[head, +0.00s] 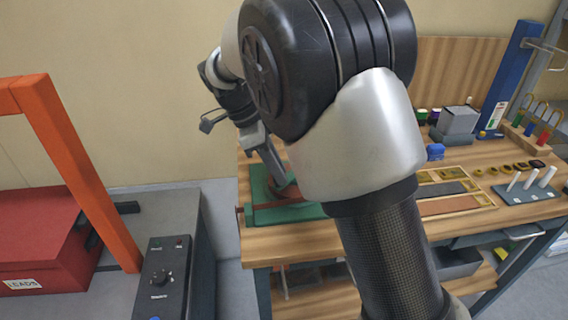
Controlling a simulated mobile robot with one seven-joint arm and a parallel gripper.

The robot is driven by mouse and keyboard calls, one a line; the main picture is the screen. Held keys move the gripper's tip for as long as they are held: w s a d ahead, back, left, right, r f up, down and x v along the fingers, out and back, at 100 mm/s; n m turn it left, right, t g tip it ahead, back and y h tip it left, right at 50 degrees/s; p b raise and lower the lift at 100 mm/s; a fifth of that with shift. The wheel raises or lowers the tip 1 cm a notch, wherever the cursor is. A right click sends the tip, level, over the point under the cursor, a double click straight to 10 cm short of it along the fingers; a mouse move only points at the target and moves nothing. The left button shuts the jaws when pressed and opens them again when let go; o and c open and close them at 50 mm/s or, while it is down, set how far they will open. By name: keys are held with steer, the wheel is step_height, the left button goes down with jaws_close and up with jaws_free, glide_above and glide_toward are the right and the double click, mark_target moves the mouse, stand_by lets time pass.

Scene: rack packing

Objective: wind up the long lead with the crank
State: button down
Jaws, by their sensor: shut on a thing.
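My gripper (277,181) points down over a green winder base (309,211) at the left end of the wooden bench. Its fingertips meet a dark red part above the base, which looks like the crank (291,191), and they appear shut on its handle. My arm covers much of the winder, so the handle itself and the exact grip are hard to make out. I cannot make out the long lead.
A red box marked LEADS (30,283) stands at left beside an orange post (85,170) and a dark control box (166,280). On the bench's right are a grey block (459,120), white pegs (530,180) and a wooden rack. A gap separates bench and control box.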

steer(key=m+p, duration=0.1)
steer(key=w+a+m+g+p, duration=0.1)
steer(key=m, duration=0.1)
steer(key=shift+w+a+r+p, duration=0.15)
steer(key=shift+r+p, duration=0.05)
steer(key=shift+p, duration=0.2)
steer(key=shift+w+a+f+m+g+p, duration=0.2)
steer(key=shift+w+m+g+p, duration=0.3)
steer(key=shift+m+p, duration=0.4)
steer(key=c, duration=1.6)
jaws_free()
steer(key=p+v, duration=0.4)
steer(key=v, duration=1.3)
steer(key=shift+w+d+r, duration=0.1)
steer(key=shift+r, duration=0.2)
